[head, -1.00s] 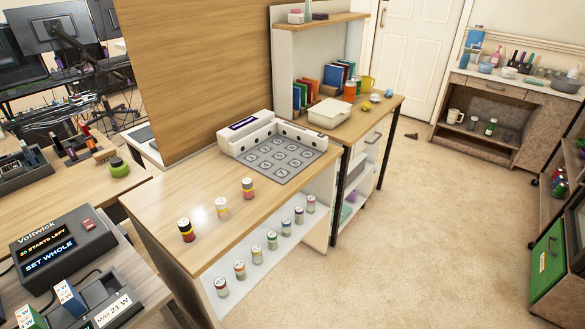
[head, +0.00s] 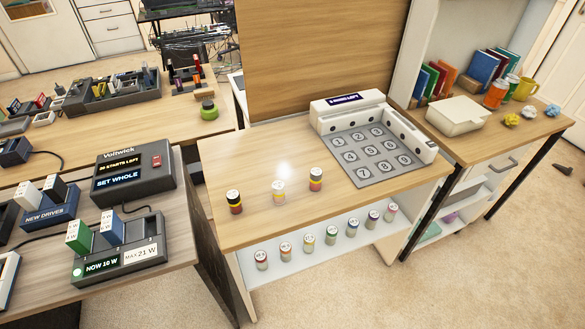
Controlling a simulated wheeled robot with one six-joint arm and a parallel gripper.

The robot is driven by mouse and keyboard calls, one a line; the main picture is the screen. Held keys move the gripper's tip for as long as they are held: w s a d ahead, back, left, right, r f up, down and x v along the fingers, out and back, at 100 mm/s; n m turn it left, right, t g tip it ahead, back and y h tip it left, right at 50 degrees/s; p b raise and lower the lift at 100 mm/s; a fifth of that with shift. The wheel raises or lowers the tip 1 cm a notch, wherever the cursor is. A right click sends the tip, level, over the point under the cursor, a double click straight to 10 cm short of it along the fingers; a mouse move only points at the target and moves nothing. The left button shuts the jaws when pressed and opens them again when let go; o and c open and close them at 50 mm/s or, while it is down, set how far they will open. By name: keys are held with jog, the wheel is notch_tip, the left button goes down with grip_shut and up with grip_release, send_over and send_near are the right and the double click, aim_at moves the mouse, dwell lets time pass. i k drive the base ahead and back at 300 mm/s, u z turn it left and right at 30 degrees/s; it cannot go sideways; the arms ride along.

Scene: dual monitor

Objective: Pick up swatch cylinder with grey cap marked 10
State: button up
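Three small cylinders stand upright on the wooden counter in the head view. One has a black cap over red and yellow bands (head: 234,202), one a pale cap (head: 278,192), and one a pale top over red and yellow bands (head: 316,179). Several more cylinders stand in a row on the white shelf below, from the leftmost one (head: 261,260) to the rightmost one (head: 390,212), with pale caps and differently coloured bands. The cap markings are too small to read, so I cannot tell which one is marked 10. My gripper is not in view.
A white device with a grey numbered pad (head: 376,155) sits at the counter's back right. A wooden panel (head: 315,50) rises behind. At left is a desk with a dark Voltwick box (head: 134,172) and a charging dock (head: 120,250). Carpet (head: 480,275) is clear at front right.

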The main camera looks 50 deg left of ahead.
aim_at(316, 174)
jog(key=u, duration=0.95)
jog(key=i, duration=0.9)
jog(key=u, duration=0.95)
